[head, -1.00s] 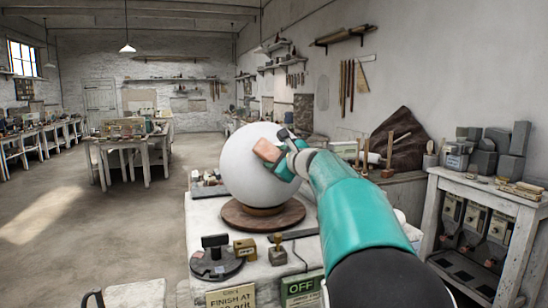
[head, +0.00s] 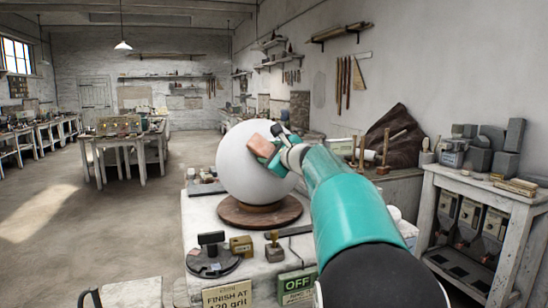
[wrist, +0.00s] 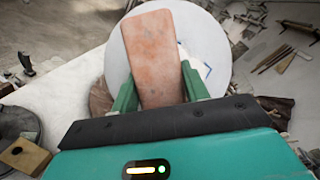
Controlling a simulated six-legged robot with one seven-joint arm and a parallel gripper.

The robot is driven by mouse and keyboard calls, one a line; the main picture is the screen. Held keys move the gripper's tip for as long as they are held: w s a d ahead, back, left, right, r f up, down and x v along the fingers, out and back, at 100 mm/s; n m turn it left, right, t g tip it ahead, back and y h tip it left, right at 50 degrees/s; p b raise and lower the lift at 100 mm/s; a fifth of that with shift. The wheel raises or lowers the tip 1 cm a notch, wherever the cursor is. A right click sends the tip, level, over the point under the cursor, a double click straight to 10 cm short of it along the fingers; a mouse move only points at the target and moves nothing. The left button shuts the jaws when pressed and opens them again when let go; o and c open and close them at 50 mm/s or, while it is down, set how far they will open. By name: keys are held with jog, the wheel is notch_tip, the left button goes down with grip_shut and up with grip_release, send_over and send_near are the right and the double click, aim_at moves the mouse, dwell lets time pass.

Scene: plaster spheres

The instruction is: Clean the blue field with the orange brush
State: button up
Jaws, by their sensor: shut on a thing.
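A large white sphere (head: 237,176) rests on a round brown wooden base (head: 232,217) on the workbench. My gripper (head: 272,152) is shut on an orange-pink block, the orange brush (head: 262,144), at the sphere's upper right side. In the wrist view the brush (wrist: 150,45) stands between the green fingers (wrist: 157,88) in front of the sphere (wrist: 115,68). I cannot tell whether its far face touches the sphere; no bristles show. A thin blue line (wrist: 207,71) shows on the sphere right of the brush; the rest of the blue field is hidden behind brush and gripper.
The bench holds a dark round plate with a block (head: 212,260), a small wooden box (head: 241,246) and a brass-coloured stamp (head: 274,247) in front of the base. Signs (head: 297,285) hang at its front edge. A shelf unit (head: 470,215) stands right; open floor lies left.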

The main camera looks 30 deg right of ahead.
jog(key=shift+w+a+r, duration=0.6)
jog(key=shift+a+r, duration=0.05)
jog(key=shift+r, duration=0.05)
jog(key=shift+s+d+f, duration=1.1)
jog(key=shift+d+f, duration=0.25)
jog(key=shift+d, duration=0.05)
jog(key=shift+w+a+r, duration=1.15)
jog(key=shift+a+r, duration=0.2)
jog(key=shift+a, duration=0.05)
jog(key=shift+s+d+f, duration=0.25)
jog(key=shift+s, duration=0.3)
jog(key=shift+s+d+f, duration=0.2)
jog(key=shift+s, duration=0.35)
jog(key=shift+s, duration=0.1)
